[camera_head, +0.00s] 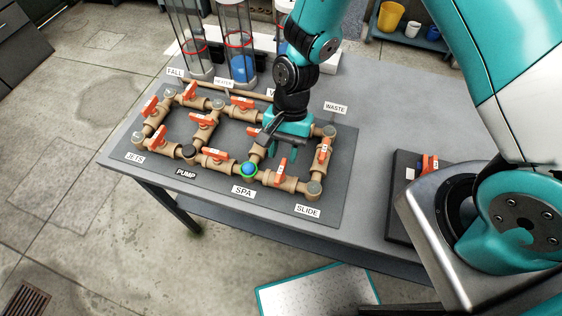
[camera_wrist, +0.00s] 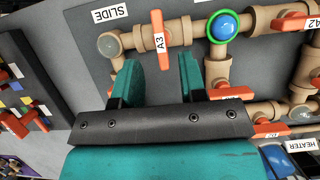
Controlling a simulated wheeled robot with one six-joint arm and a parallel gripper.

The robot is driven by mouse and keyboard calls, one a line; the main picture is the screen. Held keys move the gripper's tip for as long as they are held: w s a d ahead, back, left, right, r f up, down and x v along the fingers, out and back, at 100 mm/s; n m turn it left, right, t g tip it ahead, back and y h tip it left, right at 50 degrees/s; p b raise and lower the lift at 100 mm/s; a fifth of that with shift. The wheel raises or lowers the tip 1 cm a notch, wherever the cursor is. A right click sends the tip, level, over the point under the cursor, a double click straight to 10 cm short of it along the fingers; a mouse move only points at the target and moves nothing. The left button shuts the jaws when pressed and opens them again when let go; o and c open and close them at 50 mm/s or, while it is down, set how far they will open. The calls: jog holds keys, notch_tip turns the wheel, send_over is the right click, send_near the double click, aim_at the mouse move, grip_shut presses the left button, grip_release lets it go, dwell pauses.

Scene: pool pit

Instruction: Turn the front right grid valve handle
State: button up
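The front right grid valve handle (camera_head: 281,172) is orange and sits on the tan pipe between the SPA and SLIDE labels. In the wrist view the handle marked A3 (camera_wrist: 158,43) lies crosswise to its pipe. My gripper (camera_head: 283,153) is over the right part of the grid, just behind this handle. In the wrist view its two teal fingers (camera_wrist: 158,75) are apart with nothing held between them. The handle shows beyond the gap, roughly centred on it. Whether the fingertips touch anything is not clear.
Other orange handles stand close by, including one on the right side pipe (camera_head: 324,150) and one left of the green-ringed blue disc (camera_head: 249,169). Clear cylinders (camera_head: 240,50) stand behind the grid. A dark panel (camera_head: 404,170) lies at the right. Grey tabletop is bare between grid and panel.

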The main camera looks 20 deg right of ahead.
aim_at(281, 169)
jog(key=shift+p+x, duration=0.45)
jog(key=shift+x, duration=2.05)
grip_shut()
